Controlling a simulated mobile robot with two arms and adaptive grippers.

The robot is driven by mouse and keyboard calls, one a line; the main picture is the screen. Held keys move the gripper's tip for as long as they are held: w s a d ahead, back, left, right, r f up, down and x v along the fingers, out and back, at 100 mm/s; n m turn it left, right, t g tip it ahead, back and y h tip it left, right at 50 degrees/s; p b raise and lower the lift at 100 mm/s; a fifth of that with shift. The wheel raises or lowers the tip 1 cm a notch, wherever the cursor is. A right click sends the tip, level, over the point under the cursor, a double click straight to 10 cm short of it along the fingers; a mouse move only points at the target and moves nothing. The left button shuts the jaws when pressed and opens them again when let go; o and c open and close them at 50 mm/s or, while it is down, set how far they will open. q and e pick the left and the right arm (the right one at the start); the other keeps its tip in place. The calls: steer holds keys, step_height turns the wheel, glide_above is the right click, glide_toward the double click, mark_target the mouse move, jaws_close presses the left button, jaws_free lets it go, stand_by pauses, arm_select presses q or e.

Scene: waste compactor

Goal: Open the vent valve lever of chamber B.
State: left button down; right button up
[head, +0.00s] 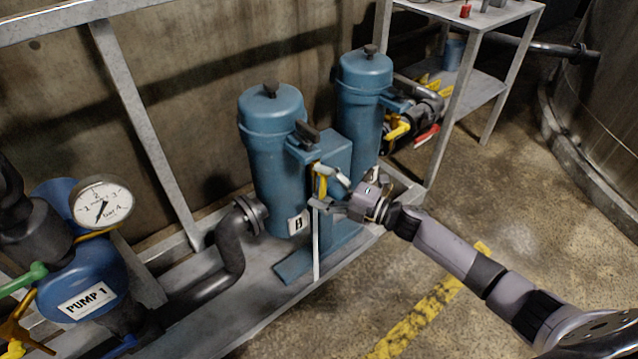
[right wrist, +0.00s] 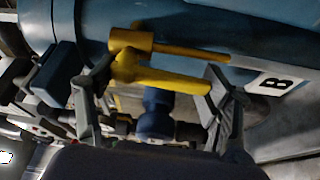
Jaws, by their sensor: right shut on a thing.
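Chamber B is a blue upright cylinder (head: 272,150) with a "B" label (head: 298,222) low on its front; the label also shows in the right wrist view (right wrist: 274,83). A yellow lever (head: 321,184) stands roughly upright at its front, below a dark handle. In the right wrist view two yellow bars show, the nearer one (right wrist: 165,79) lying between the fingers. My right gripper (head: 331,191) is at the lever, its fingers on either side, shut on it; the exact contact is hard to see. My left gripper is not in view.
A second blue cylinder (head: 364,100) stands behind, with yellow and red levers (head: 426,136) beside it. PUMP 1 (head: 85,298) and a gauge (head: 101,203) are at the left. A metal shelf (head: 480,88) stands at the back. The floor (head: 480,190) at right is mostly clear.

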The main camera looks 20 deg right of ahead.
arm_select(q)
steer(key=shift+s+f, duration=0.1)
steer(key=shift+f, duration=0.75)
arm_select(e)
steer(key=shift+d+f+n, duration=0.1)
steer(key=shift+d+n, duration=0.05)
steer(key=shift+n, duration=0.45)
steer(key=shift+g, duration=0.3)
steer(key=o, duration=1.7)
steer(key=shift+d, duration=0.1)
steer(key=v, duration=1.2)
